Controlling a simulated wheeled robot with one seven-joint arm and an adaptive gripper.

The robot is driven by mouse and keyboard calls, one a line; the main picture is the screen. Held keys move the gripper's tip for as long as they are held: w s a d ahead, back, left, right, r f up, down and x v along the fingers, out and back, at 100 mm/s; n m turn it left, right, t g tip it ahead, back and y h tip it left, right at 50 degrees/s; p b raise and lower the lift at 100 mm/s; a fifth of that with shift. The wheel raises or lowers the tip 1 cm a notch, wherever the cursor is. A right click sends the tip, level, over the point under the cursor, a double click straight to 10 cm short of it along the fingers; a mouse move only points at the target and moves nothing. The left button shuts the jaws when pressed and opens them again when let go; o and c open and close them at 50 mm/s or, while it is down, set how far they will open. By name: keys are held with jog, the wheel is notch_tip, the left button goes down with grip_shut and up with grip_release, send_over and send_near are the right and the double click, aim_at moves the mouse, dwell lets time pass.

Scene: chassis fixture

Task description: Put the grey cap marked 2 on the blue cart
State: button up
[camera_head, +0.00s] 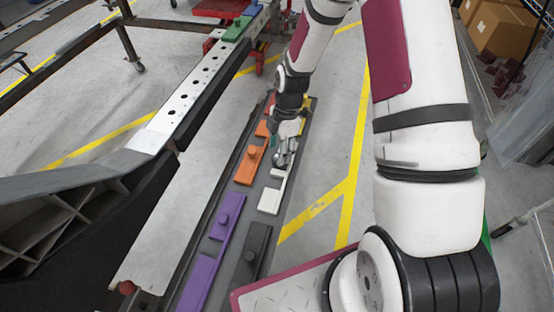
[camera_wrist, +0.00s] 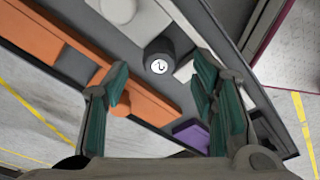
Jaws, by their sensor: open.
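In the wrist view a dark grey round cap (camera_wrist: 160,48) stands up from the tray, with a white disc on its end whose mark looks like a 2. My gripper (camera_wrist: 160,70) is open, and its two teal-padded fingers show to the left and right of the cap, apart from it. In the head view my gripper (camera_head: 284,152) is low over the narrow tray of coloured parts; I cannot make out the marked cap there. I cannot make out a blue cart in either view.
The dark tray (camera_head: 213,202) holds orange (camera_head: 249,164), purple (camera_head: 212,250), white (camera_head: 271,197) and dark grey (camera_head: 252,252) parts close together. A metal rail (camera_head: 185,98) runs to its left. A red cart (camera_head: 217,8) stands at the back. Floor to the tray's right is clear.

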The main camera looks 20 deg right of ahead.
notch_tip(320, 180, down, 2)
jog(key=shift+a+f, duration=0.15)
jog(key=shift+f, duration=0.05)
jog(key=shift+c, duration=0.4)
jog(key=c, duration=0.8)
jog(key=shift+r, duration=0.15)
